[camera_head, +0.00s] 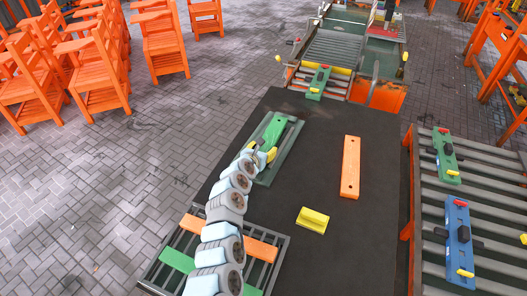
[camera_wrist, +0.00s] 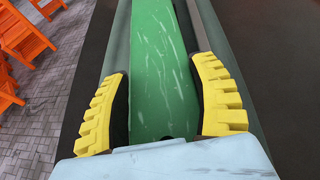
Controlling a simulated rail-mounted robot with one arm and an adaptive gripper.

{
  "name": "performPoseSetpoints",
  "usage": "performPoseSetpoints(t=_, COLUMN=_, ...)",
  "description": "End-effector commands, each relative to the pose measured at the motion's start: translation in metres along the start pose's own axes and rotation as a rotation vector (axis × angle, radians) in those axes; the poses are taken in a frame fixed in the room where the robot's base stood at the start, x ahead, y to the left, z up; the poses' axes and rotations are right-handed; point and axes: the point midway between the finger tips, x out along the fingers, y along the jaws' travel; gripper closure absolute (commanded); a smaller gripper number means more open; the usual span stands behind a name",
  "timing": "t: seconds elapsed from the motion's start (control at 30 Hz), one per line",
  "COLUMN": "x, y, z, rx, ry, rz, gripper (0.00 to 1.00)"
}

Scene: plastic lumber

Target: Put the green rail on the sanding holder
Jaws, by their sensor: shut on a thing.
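The green rail (camera_head: 272,131) is a long flat board over a grey-green holder (camera_head: 290,143) on the left side of the black table, which I take for the sanding holder. My gripper (camera_head: 261,152) is shut on the near part of the rail, its yellow fingers on either side. In the wrist view the green rail (camera_wrist: 165,60) runs lengthwise away between the yellow fingers of my gripper (camera_wrist: 165,103). The holder's raised edges (camera_wrist: 222,65) show beside the rail. I cannot tell whether the rail rests on the holder or hangs just above it.
An orange plank (camera_head: 350,168) and a yellow block (camera_head: 312,220) lie on the black table (camera_head: 375,235). A rack with orange boards (camera_head: 257,249) and green ones stands near left. A roller machine (camera_head: 335,47) stands behind; a roller conveyor (camera_head: 490,207) is at right. Orange chairs (camera_head: 90,70) stand left.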

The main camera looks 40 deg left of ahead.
Motion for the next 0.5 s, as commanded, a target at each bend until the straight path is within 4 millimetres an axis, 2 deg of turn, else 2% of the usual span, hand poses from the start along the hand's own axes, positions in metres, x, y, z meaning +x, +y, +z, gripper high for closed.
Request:
performPoseSetpoints(t=0.27, x=0.0001, y=0.0001, z=0.0005, rx=0.000, ry=-0.002, rz=0.000, gripper=0.78)
performPoseSetpoints(t=0.3, x=0.0004, y=0.0003, z=-0.0006, rx=-0.001, ry=-0.001, rz=0.000, gripper=0.34)
performPoseSetpoints(t=0.4, x=0.0002, y=0.0002, z=-0.0004, rx=-0.001, ry=-0.001, rz=0.000, gripper=0.10)
performPoseSetpoints(t=0.5, x=0.0002, y=0.0002, z=-0.0006, rx=-0.001, ry=0.000, rz=0.000, gripper=0.10)
